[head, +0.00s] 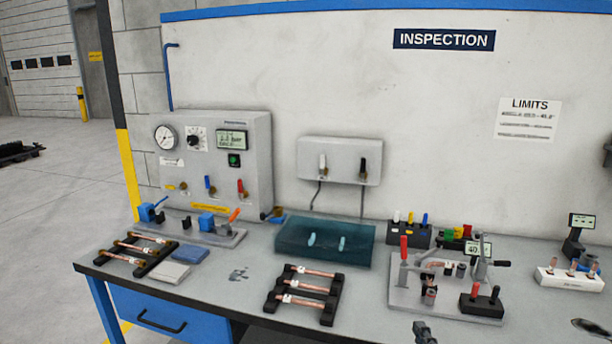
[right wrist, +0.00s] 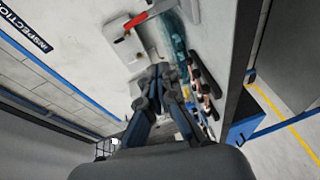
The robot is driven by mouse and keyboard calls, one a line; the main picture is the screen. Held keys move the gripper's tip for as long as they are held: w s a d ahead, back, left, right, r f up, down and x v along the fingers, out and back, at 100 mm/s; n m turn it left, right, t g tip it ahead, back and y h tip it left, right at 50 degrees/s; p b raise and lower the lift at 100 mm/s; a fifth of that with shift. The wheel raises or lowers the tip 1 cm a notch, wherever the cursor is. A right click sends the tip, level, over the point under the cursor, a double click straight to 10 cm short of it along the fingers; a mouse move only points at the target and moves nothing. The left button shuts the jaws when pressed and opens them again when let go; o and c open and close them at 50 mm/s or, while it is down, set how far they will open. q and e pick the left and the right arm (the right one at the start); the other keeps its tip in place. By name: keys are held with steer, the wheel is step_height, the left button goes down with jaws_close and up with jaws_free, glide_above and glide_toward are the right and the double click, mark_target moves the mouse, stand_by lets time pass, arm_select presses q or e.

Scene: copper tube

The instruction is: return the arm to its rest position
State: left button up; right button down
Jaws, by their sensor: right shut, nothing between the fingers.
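My right gripper (head: 425,332) shows as a small dark tip at the bottom edge of the head view, in front of the bench. In the right wrist view its dark fingers (right wrist: 158,75) are together with nothing between them. My left gripper is not in view. Copper tubes (head: 307,287) lie across a black rack (head: 329,313) at the middle front of the bench. More copper tubes (head: 140,249) lie on a second black rack (head: 157,262) at the left.
A test panel (head: 255,150) stands at the back left. A teal translucent case (head: 290,242) is behind the middle rack. A grey fixture (head: 405,292) with a red handle and a white block (head: 573,284) stand at the right. Bench surface between the racks is mostly clear.

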steer(key=s+f+m+g+h, duration=0.1)
steer(key=s+f+m+g, duration=0.5)
steer(key=s+f+m, duration=0.45)
steer(key=s+a+f+m+g+y, duration=0.1)
steer(key=s+a+f+m+g, duration=0.2)
steer(key=s, duration=0.7)
steer(key=s+f+m+g, duration=0.2)
steer(key=s+f+g, duration=0.15)
steer(key=s, duration=0.65)
step_height(320, 180, down, 27)
steer(key=s+g, duration=0.2)
steer(key=s+d+f+g, duration=0.1)
steer(key=s+d+f, duration=0.2)
steer(key=s+f, duration=1.1)
steer(key=shift+s+f+n, duration=0.35)
steer(key=shift+s+n, duration=0.1)
steer(key=shift+s, duration=0.4)
